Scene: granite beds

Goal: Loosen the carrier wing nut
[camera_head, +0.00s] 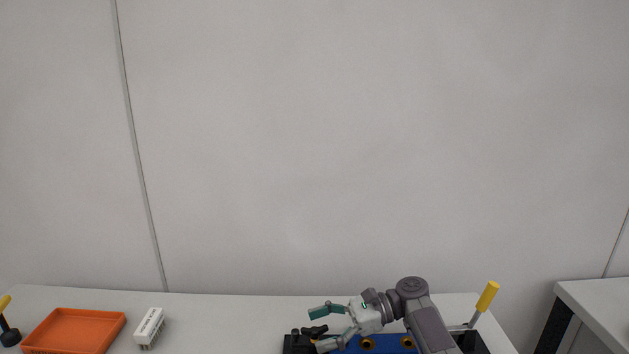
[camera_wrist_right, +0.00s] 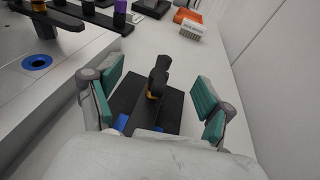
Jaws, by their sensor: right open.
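The wing nut (camera_head: 314,330) looks black, with a bit of orange below it, at the left end of a blue carrier (camera_head: 385,346) on a black base. In the right wrist view the black wing nut (camera_wrist_right: 160,70) stands upright over a dark plate (camera_wrist_right: 128,92), a yellow-orange ring under it. My right gripper (camera_head: 322,328) is open. Its teal finger pads lie on either side of the wing nut in the right wrist view (camera_wrist_right: 157,88), with gaps to both. Much of the carrier is hidden behind my right arm. My left gripper is out of view.
An orange tray (camera_head: 73,331) and a white block (camera_head: 150,328) stand on the left of the light table. A yellow-handled lever (camera_head: 487,296) rises right of the carrier. Another yellow-topped object (camera_head: 8,330) is at the left edge. The table between block and carrier is clear.

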